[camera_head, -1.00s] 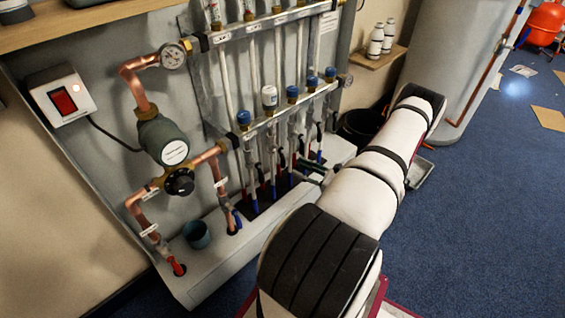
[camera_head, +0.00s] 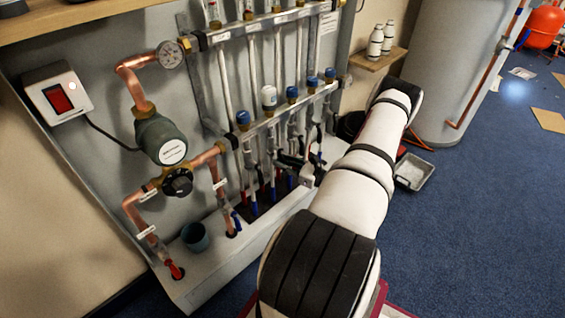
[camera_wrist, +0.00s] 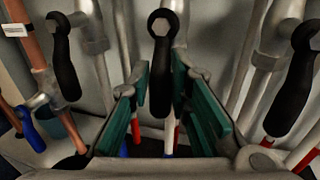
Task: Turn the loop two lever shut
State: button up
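In the wrist view, a black lever (camera_wrist: 161,55) on a hex-nut valve hangs straight down between the two teal-padded fingers of my gripper (camera_wrist: 163,90). The fingers are open, one on each side of it, with a gap visible on both sides. Another black lever (camera_wrist: 63,60) hangs to its left, and a third (camera_wrist: 291,85) slants down to the left at the right edge. No loop number is readable; the middle lever is second from the left in this view. In the head view, my gripper (camera_head: 288,165) is at the pipes under the lower manifold bar (camera_head: 262,130), its fingers hard to make out.
Copper pipe with a round pump (camera_head: 160,138) and a black knob (camera_head: 178,182) stands left of the loops. A blue lever (camera_wrist: 30,130) is at the wrist view's lower left. A teal cup (camera_head: 195,236) sits on the ledge. A grey tray (camera_head: 412,172) lies on the floor.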

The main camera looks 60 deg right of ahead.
grip_shut()
jog(key=shift+a, duration=0.1)
jog(key=a+r+m+t+h+p, duration=0.1)
jog(key=a+r+m+h, duration=0.1)
jog(key=m, duration=0.8)
jog(key=a+r+m+t+h+p, duration=0.1)
jog(key=a+r+m+h, duration=0.1)
jog(key=m, duration=0.9)
jog(key=shift+w+r+h, duration=0.25)
jog(key=shift+w+h, duration=0.2)
jog(key=shift+h, duration=0.25)
jog(key=shift+r+m, duration=0.1)
jog(key=shift+m, duration=0.3)
jog(key=o, duration=0.7)
grip_release()
